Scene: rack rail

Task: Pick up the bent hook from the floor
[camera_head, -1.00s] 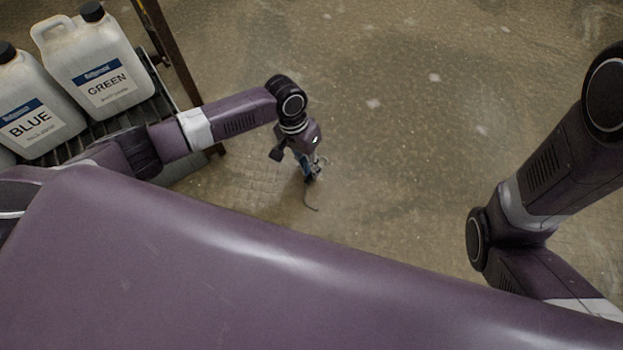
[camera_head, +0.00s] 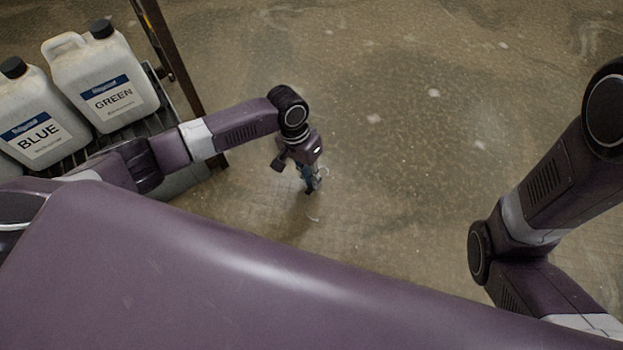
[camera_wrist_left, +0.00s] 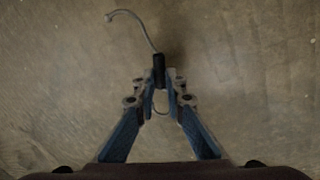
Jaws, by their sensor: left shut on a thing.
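The bent hook (camera_wrist_left: 140,25) is a thin grey metal rod with a curled end and a black grip (camera_wrist_left: 159,68). My left gripper (camera_wrist_left: 159,80) is shut on it at the black grip, and the curved rod points away from the fingers in the left wrist view. Whether the hook touches the floor is hard to tell. My right gripper is out of view; only my right arm shows at the right.
White jugs labelled BLUE (camera_head: 38,125) and GREEN (camera_head: 105,82) stand on a dark slatted rack (camera_head: 160,122) at the upper left, beside a brown upright post (camera_head: 172,55). The concrete floor (camera_head: 400,150) is clear in the middle and at the back.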

